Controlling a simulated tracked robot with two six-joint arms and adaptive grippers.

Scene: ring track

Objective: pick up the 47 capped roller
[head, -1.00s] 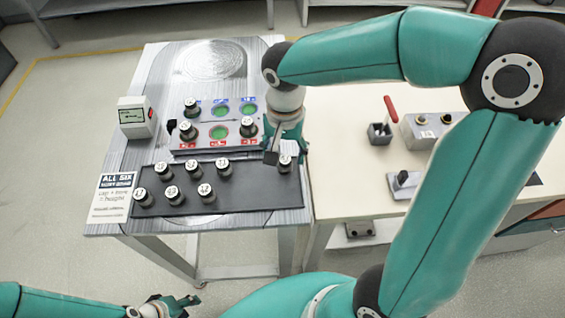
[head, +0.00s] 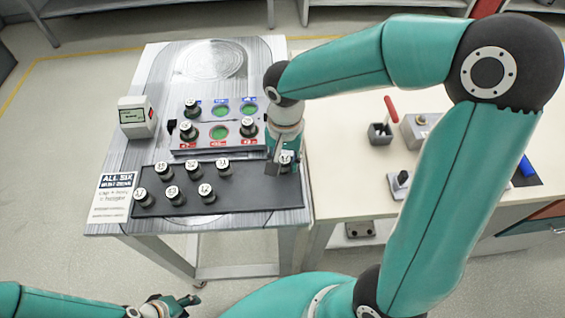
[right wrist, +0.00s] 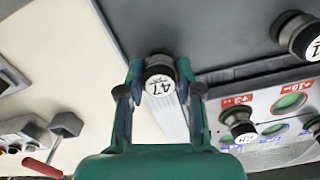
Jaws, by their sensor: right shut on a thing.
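The 47 capped roller (right wrist: 160,80), dark with a white numbered cap, sits between the two fingers of my right gripper (right wrist: 161,95) in the right wrist view. The fingers are shut on its sides. In the head view my right gripper (head: 284,168) points down at the right end of the dark mat (head: 245,191), and the roller's cap (head: 287,159) shows partly behind a finger. I cannot tell whether its base touches the mat. My left gripper (head: 184,303) is low at the left, away from the table; its opening is unclear.
Several other capped rollers (head: 174,195) stand on the mat to the left. A panel with coloured round spots (head: 220,133) and rollers lies behind. A red-handled tool (head: 390,112) and grey boxes stand on the cream bench (head: 345,150) at right.

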